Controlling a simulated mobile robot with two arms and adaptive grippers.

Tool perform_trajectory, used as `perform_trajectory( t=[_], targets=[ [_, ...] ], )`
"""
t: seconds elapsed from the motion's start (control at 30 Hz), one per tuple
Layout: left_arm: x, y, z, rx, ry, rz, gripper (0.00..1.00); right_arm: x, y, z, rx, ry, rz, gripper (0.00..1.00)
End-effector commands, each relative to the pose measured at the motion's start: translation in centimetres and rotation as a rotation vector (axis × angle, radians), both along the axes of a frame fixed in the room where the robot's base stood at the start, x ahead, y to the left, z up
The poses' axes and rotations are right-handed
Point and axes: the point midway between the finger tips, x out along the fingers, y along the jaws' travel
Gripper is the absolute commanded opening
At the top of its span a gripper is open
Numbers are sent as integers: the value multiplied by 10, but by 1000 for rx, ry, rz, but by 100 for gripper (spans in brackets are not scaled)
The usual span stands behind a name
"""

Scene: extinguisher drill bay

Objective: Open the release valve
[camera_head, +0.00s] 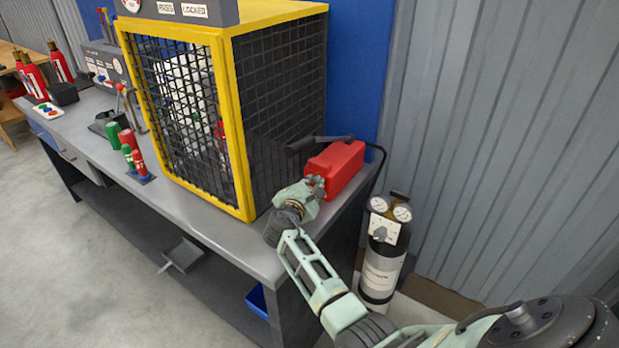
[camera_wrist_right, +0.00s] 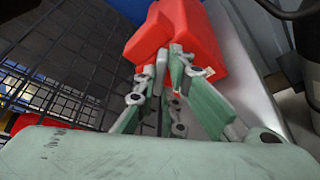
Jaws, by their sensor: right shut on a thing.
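A red box-shaped unit (camera_head: 342,165) stands on the right end of the bench, with a black lever (camera_head: 318,143) across its top and a black hose at its right. It may be the release valve; I cannot tell for sure. My right gripper (camera_head: 316,186) is at its near left end. In the right wrist view the fingers (camera_wrist_right: 172,58) are closed together against the red unit (camera_wrist_right: 178,38), shut on a small part of it that the fingers mostly hide. My left gripper is not in view.
A yellow-framed mesh cage (camera_head: 238,120) stands close left of my right gripper. A black cylinder with two gauges (camera_head: 380,255) stands on the floor right of the bench (camera_head: 205,208). Small red and green canisters (camera_head: 130,145) stand left of the cage. A corrugated wall is at right.

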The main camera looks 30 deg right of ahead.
Motion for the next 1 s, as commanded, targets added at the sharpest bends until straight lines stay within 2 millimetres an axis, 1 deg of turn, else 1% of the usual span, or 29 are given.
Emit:
perform_trajectory(
  t=[0.1,0.53,0.57,0.73,0.77,1.0],
  targets=[
    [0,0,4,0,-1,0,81,0,1,-1,-6,21,0,0],
    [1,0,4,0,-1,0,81,-1,1,-3,-8,29,0,0],
    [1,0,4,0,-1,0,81,-1,1,-3,-8,29,0,12],
    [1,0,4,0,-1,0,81,0,1,-2,-8,27,-1,27],
    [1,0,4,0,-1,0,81,0,1,-2,-9,26,0,28],
    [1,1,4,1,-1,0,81,0,0,-1,-9,25,-1,28]
  ],
)
